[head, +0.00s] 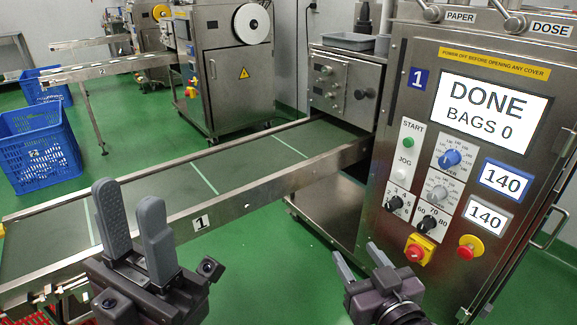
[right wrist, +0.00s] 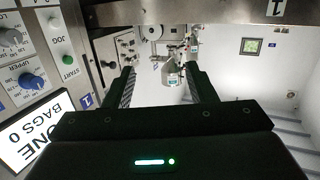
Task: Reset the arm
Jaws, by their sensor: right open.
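My left gripper (head: 129,197) is at the lower left of the head view, in front of the conveyor. Its two grey fingers point up and stand apart, with nothing between them. My right gripper (head: 357,257) is at the lower middle, left of and below the machine's control panel (head: 405,240). Its fingers are spread and empty, and they also show apart in the right wrist view (right wrist: 160,76). Neither gripper visibly touches anything. The upper arms are out of view.
The machine's screen (head: 493,108) reads DONE, BAGS 0. A conveyor (head: 215,170) marked 1 runs from lower left to the machine. Blue crates (head: 38,150) stand on the green floor at left. Another machine (head: 235,75) stands behind. Green floor is clear between the grippers.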

